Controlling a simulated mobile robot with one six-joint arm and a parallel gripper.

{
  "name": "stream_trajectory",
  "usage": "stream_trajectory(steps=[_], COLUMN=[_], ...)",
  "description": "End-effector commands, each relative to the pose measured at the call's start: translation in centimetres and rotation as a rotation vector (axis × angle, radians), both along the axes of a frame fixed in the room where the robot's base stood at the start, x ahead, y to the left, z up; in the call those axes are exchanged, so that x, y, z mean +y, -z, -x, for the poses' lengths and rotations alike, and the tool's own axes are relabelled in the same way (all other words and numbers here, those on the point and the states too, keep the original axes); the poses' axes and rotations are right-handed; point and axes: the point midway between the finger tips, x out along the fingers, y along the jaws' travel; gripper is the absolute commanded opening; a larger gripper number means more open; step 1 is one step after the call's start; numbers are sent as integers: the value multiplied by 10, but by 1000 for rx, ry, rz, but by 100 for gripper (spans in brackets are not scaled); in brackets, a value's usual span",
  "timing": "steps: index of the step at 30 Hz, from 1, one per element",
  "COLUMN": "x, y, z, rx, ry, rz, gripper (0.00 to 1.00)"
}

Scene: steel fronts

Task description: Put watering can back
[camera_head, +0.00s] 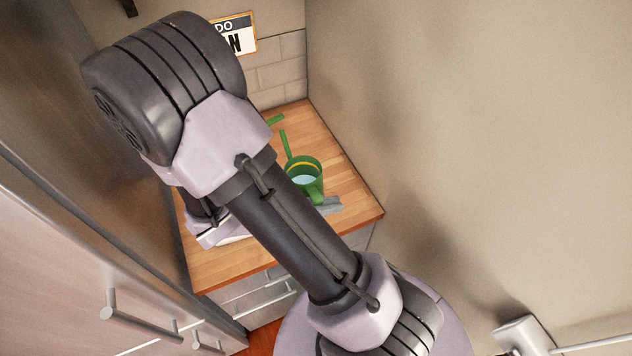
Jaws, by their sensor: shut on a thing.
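The watering can (312,183) is green with a yellow band near its rim and a pale blue inside. It is over the wooden counter (356,200), towards its right side. Its thin green spout (284,143) points up towards the back. My gripper (328,205) shows only as a grey finger end at the near lower side of the can, shut on it. My arm hides the rest of the gripper and part of the can. I cannot tell whether the can touches the counter.
A plain wall (480,130) stands close on the right of the counter. A tall steel front with bar handles (140,328) stands on the left. Drawers (262,294) are under the counter. A sign (240,36) hangs at the back. Bare counter shows at front and right.

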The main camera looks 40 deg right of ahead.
Motion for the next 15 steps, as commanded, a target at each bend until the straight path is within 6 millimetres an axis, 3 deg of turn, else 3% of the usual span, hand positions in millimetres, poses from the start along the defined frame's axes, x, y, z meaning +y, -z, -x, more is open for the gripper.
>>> stream_trajectory(steps=[1, 8, 15], x=[0, 0, 1], y=[19, 69, 140], z=[0, 0, 0], rx=[-2, -11, -23], ry=[0, -1, -1], rz=[1, 3, 5], gripper=[0, 0, 0])
